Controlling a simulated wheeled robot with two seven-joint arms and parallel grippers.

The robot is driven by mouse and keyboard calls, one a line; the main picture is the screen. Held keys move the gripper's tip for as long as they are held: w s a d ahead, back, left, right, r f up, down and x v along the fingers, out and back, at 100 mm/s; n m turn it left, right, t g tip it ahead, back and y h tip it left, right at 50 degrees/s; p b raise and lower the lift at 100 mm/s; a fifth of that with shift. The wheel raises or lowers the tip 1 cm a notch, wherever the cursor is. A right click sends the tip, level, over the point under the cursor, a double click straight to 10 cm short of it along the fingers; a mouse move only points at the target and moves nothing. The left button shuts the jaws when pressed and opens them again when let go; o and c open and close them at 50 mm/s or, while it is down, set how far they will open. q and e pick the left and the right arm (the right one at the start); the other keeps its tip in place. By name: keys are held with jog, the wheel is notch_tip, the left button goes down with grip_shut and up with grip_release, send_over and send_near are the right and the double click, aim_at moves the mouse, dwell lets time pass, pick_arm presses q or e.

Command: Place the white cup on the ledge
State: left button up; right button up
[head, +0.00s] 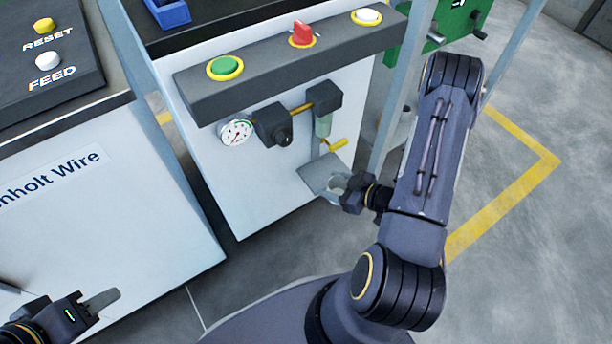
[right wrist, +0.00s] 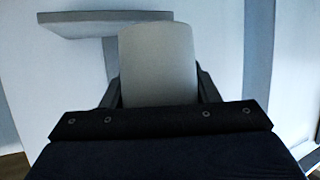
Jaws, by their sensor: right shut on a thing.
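In the head view my right gripper (head: 345,187) is shut on the cup, which is small and partly hidden there. The ledge (head: 320,170) is a small grey plate on the front of the white cabinet, right by the gripper. My left gripper (head: 98,302) is low at the left, away from the ledge.
Above the ledge are a valve with a yellow handle (head: 338,144), a black regulator (head: 272,124) and a pressure gauge (head: 236,131). A grey panel (head: 290,65) with green, red and white controls overhangs them. A grey post (head: 400,85) stands right of the ledge.

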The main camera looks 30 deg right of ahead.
jog(key=w, duration=0.1)
jog(key=w+a, duration=0.1)
jog(key=w, duration=0.1)
jog(key=w+a, duration=0.1)
jog(key=w, duration=0.1)
jog(key=shift+a+b, duration=0.2)
jog(key=shift+b, duration=0.2)
jog(key=w+a, duration=0.1)
jog(key=w+a+b, duration=0.1)
jog(key=w, duration=0.1)
jog(key=shift+w, duration=0.15)
jog(key=shift+d+f+b, duration=0.1)
jog(key=shift+f+b, duration=0.3)
jog(key=shift+f, duration=0.25)
jog(key=shift+f, duration=0.1)
jog(key=shift+f, duration=0.15)
jog(key=o, duration=1)
jog(key=shift+o, duration=0.2)
